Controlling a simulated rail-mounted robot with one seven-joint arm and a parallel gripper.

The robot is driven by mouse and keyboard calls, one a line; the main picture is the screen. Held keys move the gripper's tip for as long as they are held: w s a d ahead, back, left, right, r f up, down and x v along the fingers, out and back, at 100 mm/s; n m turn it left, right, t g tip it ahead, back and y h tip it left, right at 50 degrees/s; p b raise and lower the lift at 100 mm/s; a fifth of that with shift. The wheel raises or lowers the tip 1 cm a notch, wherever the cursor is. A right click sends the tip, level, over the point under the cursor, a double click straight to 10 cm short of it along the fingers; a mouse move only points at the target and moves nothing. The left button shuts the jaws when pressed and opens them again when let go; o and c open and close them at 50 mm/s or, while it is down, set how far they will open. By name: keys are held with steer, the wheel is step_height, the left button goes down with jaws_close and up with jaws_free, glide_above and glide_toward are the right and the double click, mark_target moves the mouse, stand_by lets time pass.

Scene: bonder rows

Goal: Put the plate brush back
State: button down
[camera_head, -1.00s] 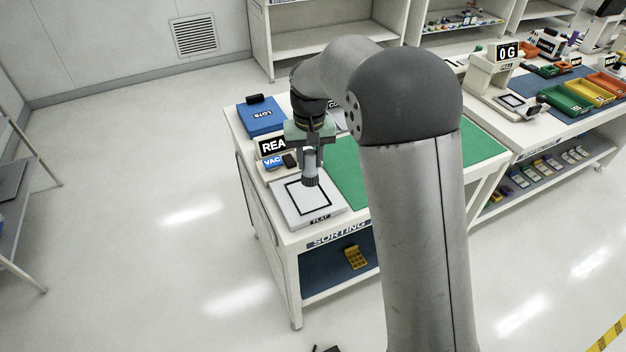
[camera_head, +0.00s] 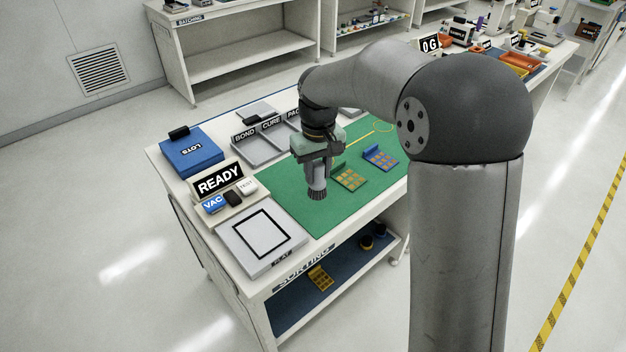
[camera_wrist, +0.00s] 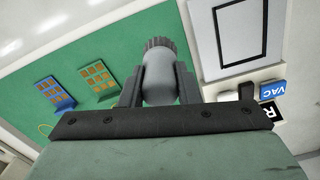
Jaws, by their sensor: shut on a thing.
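The plate brush (camera_head: 316,180) is a grey cylinder with a dark ridged end, pointing down. My gripper (camera_head: 318,160) is shut on it and holds it over the left part of the green mat (camera_head: 283,195). In the wrist view the brush (camera_wrist: 159,75) sits between the two dark fingers of my gripper (camera_wrist: 158,88). A white plate with a black square outline (camera_head: 262,240), labelled FLAT, lies left of the brush at the table's front corner. I cannot tell how high the brush is above the mat.
A yellow-green carrier (camera_head: 349,178) and a blue carrier (camera_head: 381,158) lie on the mat right of the brush. A READY sign (camera_head: 219,181), a blue LOTS binder (camera_head: 191,155) and labelled trays (camera_head: 262,148) stand behind. The mat's front left is clear.

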steer(key=shift+w+a+f+p, duration=0.25)
steer(key=shift+w+f, duration=0.6)
steer(key=shift+f, duration=0.7)
steer(key=shift+w+a+f+p, duration=0.3)
steer(key=shift+w+f, duration=0.5)
steer(key=shift+f, duration=0.7)
steer(key=shift+w+a+f+p, duration=0.25)
steer(key=shift+w+f, duration=0.6)
steer(key=shift+f, duration=0.7)
steer(key=shift+f, duration=0.2)
steer(key=c, duration=1.1)
jaws_free()
steer(key=shift+r, duration=0.1)
